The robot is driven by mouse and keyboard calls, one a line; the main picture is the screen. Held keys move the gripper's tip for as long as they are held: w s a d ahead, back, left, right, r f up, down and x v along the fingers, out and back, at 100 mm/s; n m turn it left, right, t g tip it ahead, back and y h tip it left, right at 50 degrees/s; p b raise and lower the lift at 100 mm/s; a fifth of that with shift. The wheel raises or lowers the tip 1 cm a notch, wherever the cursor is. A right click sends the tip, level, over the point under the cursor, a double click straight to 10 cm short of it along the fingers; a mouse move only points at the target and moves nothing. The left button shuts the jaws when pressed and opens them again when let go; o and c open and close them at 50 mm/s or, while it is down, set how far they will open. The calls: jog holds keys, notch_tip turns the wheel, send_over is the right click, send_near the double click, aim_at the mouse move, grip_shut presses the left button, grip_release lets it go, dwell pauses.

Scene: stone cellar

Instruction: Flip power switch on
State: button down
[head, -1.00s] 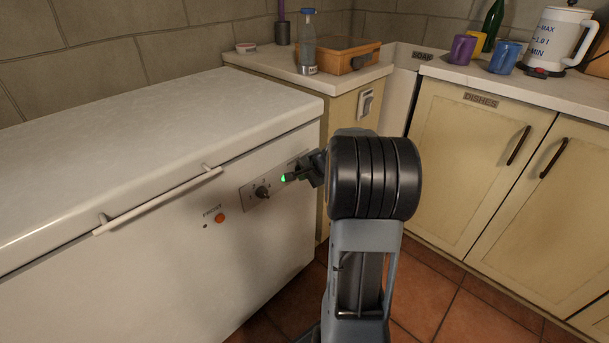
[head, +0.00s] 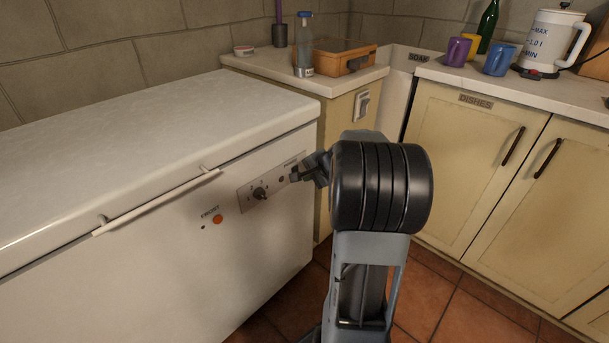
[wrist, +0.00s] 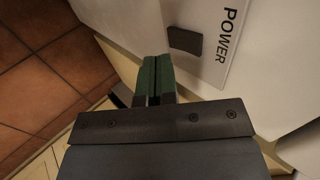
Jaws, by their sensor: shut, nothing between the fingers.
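The white chest freezer (head: 250,240) has a control panel (head: 246,204) on its front with a dial (head: 259,193) and a small round spot (head: 281,179) that looks dark. In the wrist view a dark rectangular power switch (wrist: 185,40) sits beside the word POWER. Its rocker position cannot be told. My gripper (head: 293,176) is shut and empty near the panel's right end, where it hides the switch in the head view. In the wrist view the green fingertips of my gripper (wrist: 152,62) lie just left of and below the switch, seemingly apart from it.
An orange button (head: 217,219) and a long handle (head: 160,202) are on the freezer front. A wall switch (head: 362,104) is on the cabinet side behind my arm. A bottle (head: 304,50) and wooden box (head: 345,56) stand on the counter.

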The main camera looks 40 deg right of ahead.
jog(key=p+v, duration=0.3)
jog(key=v, duration=0.7)
jog(key=shift+s, duration=0.5)
jog(key=shift+d+r+p, duration=0.1)
jog(key=shift+d+p, duration=0.05)
jog(key=shift+p, duration=0.25)
jog(key=shift+s+f+t+p, duration=0.55)
jog(key=shift+f+p, duration=0.25)
jog(key=shift+p, duration=1.3)
jog(key=shift+s+f+t+p, duration=0.3)
jog(key=shift+f+t+p, duration=0.4)
jog(key=shift+p, duration=1.4)
